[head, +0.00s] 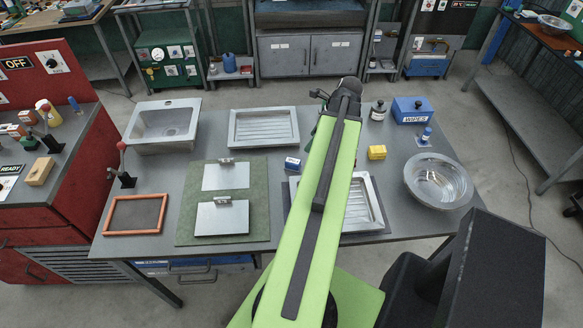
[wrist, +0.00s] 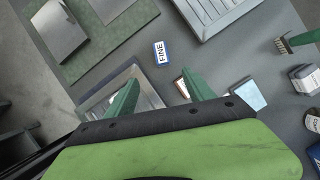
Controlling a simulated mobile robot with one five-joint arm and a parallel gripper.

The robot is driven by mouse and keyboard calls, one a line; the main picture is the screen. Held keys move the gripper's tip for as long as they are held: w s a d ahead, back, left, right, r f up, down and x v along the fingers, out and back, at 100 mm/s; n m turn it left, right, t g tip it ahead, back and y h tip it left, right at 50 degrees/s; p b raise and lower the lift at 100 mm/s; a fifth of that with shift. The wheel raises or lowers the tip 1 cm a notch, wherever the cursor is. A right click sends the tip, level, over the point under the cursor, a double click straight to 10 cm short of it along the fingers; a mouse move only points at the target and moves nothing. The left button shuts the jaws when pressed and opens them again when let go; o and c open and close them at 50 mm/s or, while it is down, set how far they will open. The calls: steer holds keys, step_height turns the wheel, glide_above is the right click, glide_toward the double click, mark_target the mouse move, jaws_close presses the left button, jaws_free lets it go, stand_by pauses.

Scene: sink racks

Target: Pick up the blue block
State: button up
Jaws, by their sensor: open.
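A small blue block (head: 293,164) with a white labelled top lies on the grey table in the head view, between the green mat and my arm. In the wrist view a blue-edged block (wrist: 161,53) with a white "FINE" label lies flat on the table, beyond my fingertips. My gripper (wrist: 161,78) shows there with two green fingers spread apart, with no block between them. In the head view the end of my arm is over the back part of the table and its fingers are mostly hidden.
A yellow block (head: 377,152) lies right of my arm. A blue wipes box (head: 412,110), a dark bottle (head: 378,111) and a round metal bowl (head: 437,181) stand at the right. A ribbed metal tray (head: 264,128) and a sink (head: 162,125) lie at the back. Bare table surrounds the blue block.

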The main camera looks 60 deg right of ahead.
mark_target(294, 161)
steer(key=b+x, duration=1)
steer(key=x, duration=0.2)
steer(key=shift+s+b, duration=0.1)
steer(key=shift+b, duration=0.2)
steer(key=b+x, duration=0.4)
steer(key=x, duration=0.1)
steer(key=shift+w+d+f+b, duration=0.1)
steer(key=shift+w+b, duration=0.25)
steer(key=shift+w, duration=0.15)
jaws_close()
